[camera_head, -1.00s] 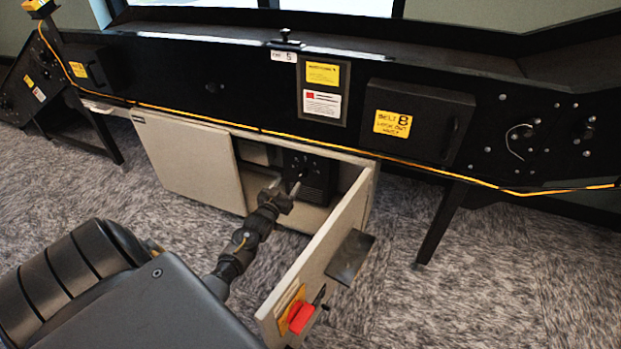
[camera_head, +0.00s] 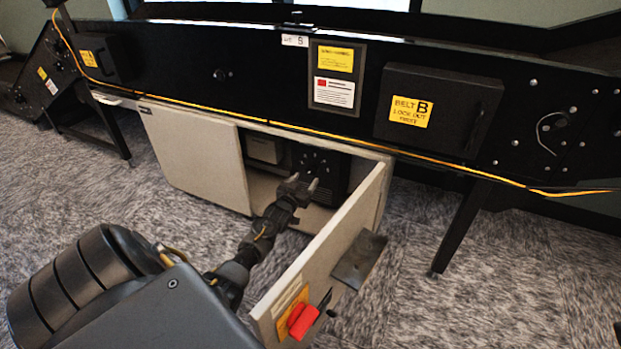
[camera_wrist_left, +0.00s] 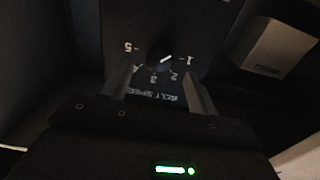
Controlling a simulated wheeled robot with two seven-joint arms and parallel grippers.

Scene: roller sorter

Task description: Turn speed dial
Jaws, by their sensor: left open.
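The speed dial (camera_wrist_left: 160,59) is a dark round knob with a white pointer line, on a black panel marked with numbers from 1 to 5 and "BELT SPEED". Its pointer is toward the 1 side in the left wrist view. In the head view the black control unit (camera_head: 327,168) sits inside the open cabinet. My left gripper (camera_head: 302,182) is open in front of it, at the cabinet opening. In the left wrist view its fingers (camera_wrist_left: 160,88) point at the panel, one at each side below the knob, apart from it. My right gripper is out of view.
The cabinet door (camera_head: 335,250) stands open to the right of my left arm, with a red handle (camera_head: 303,320) near its lower end. A pale box (camera_head: 264,149) is inside the cabinet, also seen in the wrist view (camera_wrist_left: 277,50). The black conveyor frame (camera_head: 270,80) runs above.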

